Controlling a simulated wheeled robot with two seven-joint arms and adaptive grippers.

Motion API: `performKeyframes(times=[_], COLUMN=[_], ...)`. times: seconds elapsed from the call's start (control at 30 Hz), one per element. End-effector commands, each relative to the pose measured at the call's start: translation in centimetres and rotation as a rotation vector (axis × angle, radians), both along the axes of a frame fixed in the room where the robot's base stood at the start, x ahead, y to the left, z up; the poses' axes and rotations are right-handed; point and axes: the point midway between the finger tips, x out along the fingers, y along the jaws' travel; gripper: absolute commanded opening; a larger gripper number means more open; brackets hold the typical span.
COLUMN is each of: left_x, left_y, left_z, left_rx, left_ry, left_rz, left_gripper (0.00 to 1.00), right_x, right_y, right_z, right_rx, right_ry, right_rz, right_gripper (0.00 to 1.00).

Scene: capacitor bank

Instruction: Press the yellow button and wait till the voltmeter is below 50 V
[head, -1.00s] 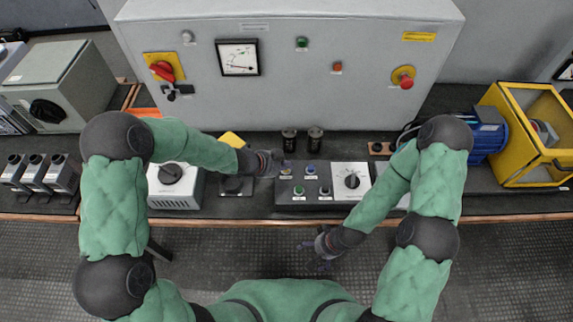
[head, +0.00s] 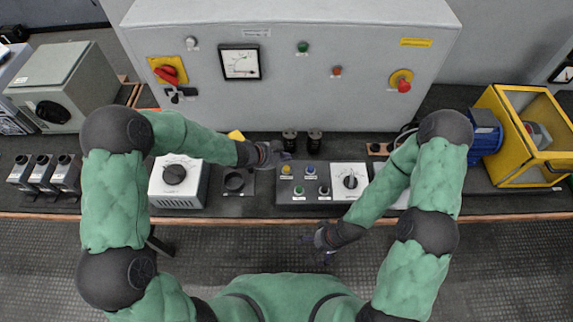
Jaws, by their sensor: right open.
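The yellow button (head: 286,170) is at the upper left of the dark button box (head: 305,199) on the bench. My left gripper (head: 283,156) is just beyond the button in the picture and looks apart from it. Its fingers are small and dark, so I cannot tell whether they are open or shut. The voltmeter (head: 240,63) is a square white dial on the grey cabinet; its scale is too small to read. My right gripper (head: 325,246) is open and empty, in front of the bench edge.
Blue (head: 311,170), green (head: 299,191) and dark (head: 324,190) buttons sit close to the yellow one. A white knob box (head: 174,196) is at left. Two dark cylinders (head: 289,138) stand behind the button box. The cabinet (head: 350,100) bounds the back.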

Motion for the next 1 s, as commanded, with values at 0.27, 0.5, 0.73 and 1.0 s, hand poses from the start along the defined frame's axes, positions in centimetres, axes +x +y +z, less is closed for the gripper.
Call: performKeyframes(times=[0.27,0.5,0.73,1.0], left_x=[0.0,-0.1,-0.1,-0.1], left_y=[0.0,0.0,0.0,0.0], left_z=[2.7,2.9,2.9,2.9], left_rx=[0.0,0.0,0.0,0.0], left_ry=[0.001,0.002,0.002,0.001], left_rz=[-0.001,0.0,0.0,0.0], left_gripper=[0.0,0.0,0.0,0.0], right_x=[0.0,0.0,0.0,0.0], right_y=[0.0,0.0,0.0,0.0], right_z=[2.8,3.0,2.9,2.9], right_rx=[0.0,0.0,0.0,0.0], right_ry=[0.0,0.0,0.0,0.0], right_rz=[0.0,0.0,0.0,0.0], right_gripper=[0.99,0.99,0.99,0.99])
